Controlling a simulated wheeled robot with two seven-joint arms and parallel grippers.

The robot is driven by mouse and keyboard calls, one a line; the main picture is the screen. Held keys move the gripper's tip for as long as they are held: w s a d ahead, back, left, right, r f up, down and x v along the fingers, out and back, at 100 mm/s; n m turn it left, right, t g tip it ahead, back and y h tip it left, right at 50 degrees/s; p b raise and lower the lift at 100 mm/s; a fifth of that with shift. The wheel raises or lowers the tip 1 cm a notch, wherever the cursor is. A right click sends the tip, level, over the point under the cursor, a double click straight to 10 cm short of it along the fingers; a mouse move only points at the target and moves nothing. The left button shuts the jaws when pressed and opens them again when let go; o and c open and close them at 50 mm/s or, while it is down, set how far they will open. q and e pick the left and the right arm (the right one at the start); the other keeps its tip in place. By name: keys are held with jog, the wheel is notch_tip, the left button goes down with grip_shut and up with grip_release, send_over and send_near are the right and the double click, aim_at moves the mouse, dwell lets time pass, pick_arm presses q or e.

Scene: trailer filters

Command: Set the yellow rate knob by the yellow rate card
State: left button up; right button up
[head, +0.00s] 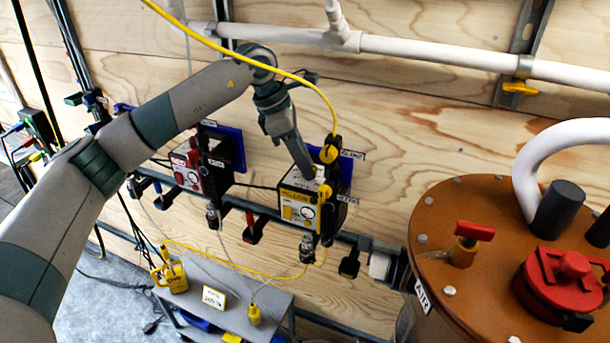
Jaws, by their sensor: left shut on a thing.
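The yellow-fronted pump box (298,212) hangs on the wood wall at centre, with a pale top and a round dial on its front. My left gripper (309,171) reaches down from above to the top of this box. It is shut at the spot where a small knob would sit; the knob itself is hidden by the fingers, so its setting cannot be read. The rate card (214,297), white with a yellow edge, stands on the grey bench below; its writing is too small to read surely. My right gripper is not in view.
Yellow valve handles (328,154) sit close to the gripper on the box's right side. A red-fronted box (186,172) hangs to the left. A yellow hose crosses above my left arm. A brown tank (455,215) fills the right. The grey bench (237,318) holds yellow bottles.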

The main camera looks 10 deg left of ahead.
pick_arm(q)
jog(key=m+b, duration=0.1)
jog(key=m+g+b, duration=0.1)
jog(key=shift+w+f+m, duration=0.15)
jog(key=shift+w+m, duration=0.05)
jog(key=shift+m, duration=0.1)
jog(key=shift+m+g+b, duration=0.5)
jog(key=shift+m+b, duration=0.1)
jog(key=shift+m, duration=0.7)
jog(key=shift+w+r, duration=0.1)
jog(key=shift+r, duration=0.1)
jog(key=o, duration=1)
jog(key=shift+o, duration=0.2)
jog(key=shift+a, duration=0.1)
